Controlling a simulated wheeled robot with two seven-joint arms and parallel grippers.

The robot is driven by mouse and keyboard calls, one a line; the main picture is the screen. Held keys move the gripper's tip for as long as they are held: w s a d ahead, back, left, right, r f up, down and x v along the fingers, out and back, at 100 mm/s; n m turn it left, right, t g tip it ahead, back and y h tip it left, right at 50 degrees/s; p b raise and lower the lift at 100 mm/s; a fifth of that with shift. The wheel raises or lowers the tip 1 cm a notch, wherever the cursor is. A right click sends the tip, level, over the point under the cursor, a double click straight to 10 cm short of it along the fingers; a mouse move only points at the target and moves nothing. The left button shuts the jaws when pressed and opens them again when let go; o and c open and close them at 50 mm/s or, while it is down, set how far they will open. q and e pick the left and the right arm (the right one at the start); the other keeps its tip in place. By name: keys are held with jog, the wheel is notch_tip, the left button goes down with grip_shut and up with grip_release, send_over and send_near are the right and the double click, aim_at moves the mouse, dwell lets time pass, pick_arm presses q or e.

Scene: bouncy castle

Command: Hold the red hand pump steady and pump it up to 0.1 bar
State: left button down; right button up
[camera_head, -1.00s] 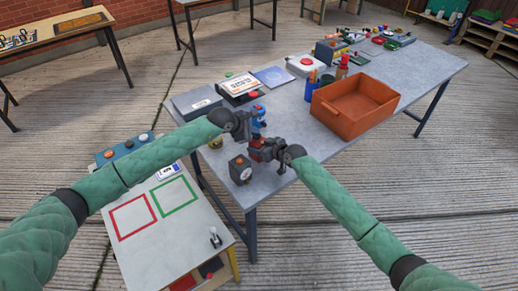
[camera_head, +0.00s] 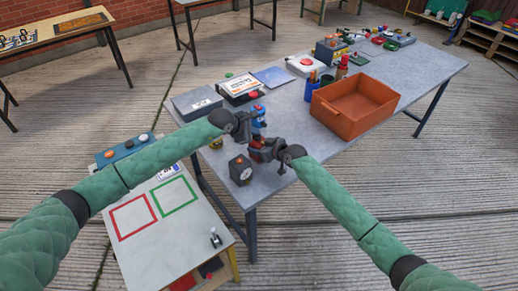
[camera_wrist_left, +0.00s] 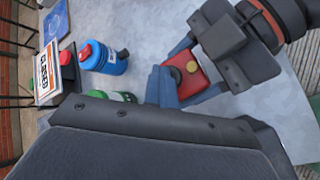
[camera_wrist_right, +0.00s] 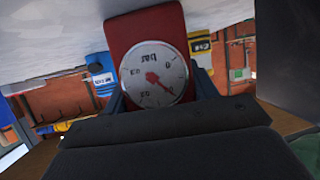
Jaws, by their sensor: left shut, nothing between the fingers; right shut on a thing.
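The red hand pump (camera_wrist_right: 145,25) fills the middle of the right wrist view, its round white bar gauge (camera_wrist_right: 153,75) facing the camera. The gauge appears upside down; its needle points to the lower right and its small digits are hard to read. My right gripper (camera_head: 266,150) is shut on the pump body. In the left wrist view the pump's red top (camera_wrist_left: 203,82) with a gold-coloured knob shows beside my left gripper's fingers (camera_wrist_left: 165,87). My left gripper is shut and empty, overlapping the pump's left edge there. In the head view the arms mostly hide the pump.
A blue bottle (camera_wrist_left: 103,58) with a red cap stands close by the left gripper. A dark box with a dial (camera_head: 240,170) stands near the table's front corner. An orange bin (camera_head: 354,105) stands to the right; the grey tabletop (camera_head: 425,72) beyond it has free room.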

pick_arm(q)
jog(key=shift+s+a+f, duration=0.15)
jog(key=shift+f, duration=0.45)
jog(key=shift+s+a+f, duration=0.1)
jog(key=shift+a+f, duration=0.05)
jog(key=shift+f, duration=0.4)
pick_arm(e)
jog(key=shift+s+a+f, duration=0.1)
jog(key=shift+s+a, duration=0.1)
jog(key=shift+a, duration=0.05)
pick_arm(q)
jog(key=shift+d+r, duration=0.2)
jog(key=shift+r, duration=0.85)
pick_arm(e)
jog(key=shift+w+d, duration=0.15)
pick_arm(q)
jog(key=r, duration=0.4)
jog(key=shift+w, duration=0.2)
pick_arm(e)
jog(key=shift+f, duration=0.15)
pick_arm(q)
jog(key=shift+r, duration=0.4)
pick_arm(e)
jog(key=shift+w, duration=0.1)
jog(key=shift+d+f, duration=0.1)
jog(key=shift+d, duration=0.05)
